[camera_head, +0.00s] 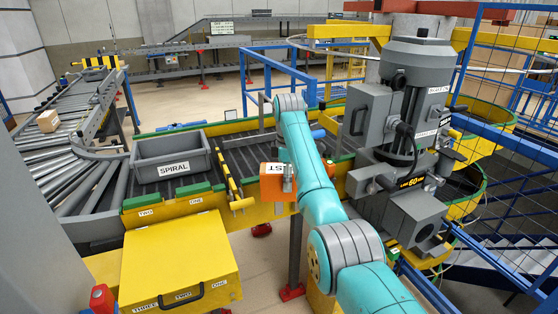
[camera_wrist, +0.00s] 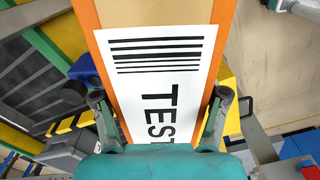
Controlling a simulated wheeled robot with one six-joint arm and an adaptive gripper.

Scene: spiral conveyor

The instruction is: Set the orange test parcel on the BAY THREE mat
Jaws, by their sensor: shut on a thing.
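The orange test parcel (camera_head: 270,190) has a white label reading TEST and hangs at the end of my teal arm, by the yellow front rail of the conveyor. In the wrist view the parcel (camera_wrist: 160,20) fills the upper middle, its barcode and TEST label facing the camera. My gripper (camera_wrist: 160,95) is shut on it, with one dark finger at each side. In the head view the arm partly hides the gripper (camera_head: 287,176). I cannot make out a mat marked BAY THREE in either view.
A grey SPIRAL tote (camera_head: 172,158) sits on the dark belt left of the parcel. Green pads (camera_head: 143,201) lie above TWO and ONE labels. A yellow box (camera_head: 178,262) labelled THREE, TWO, ONE stands in front. A grey machine (camera_head: 410,130) stands close right of my arm.

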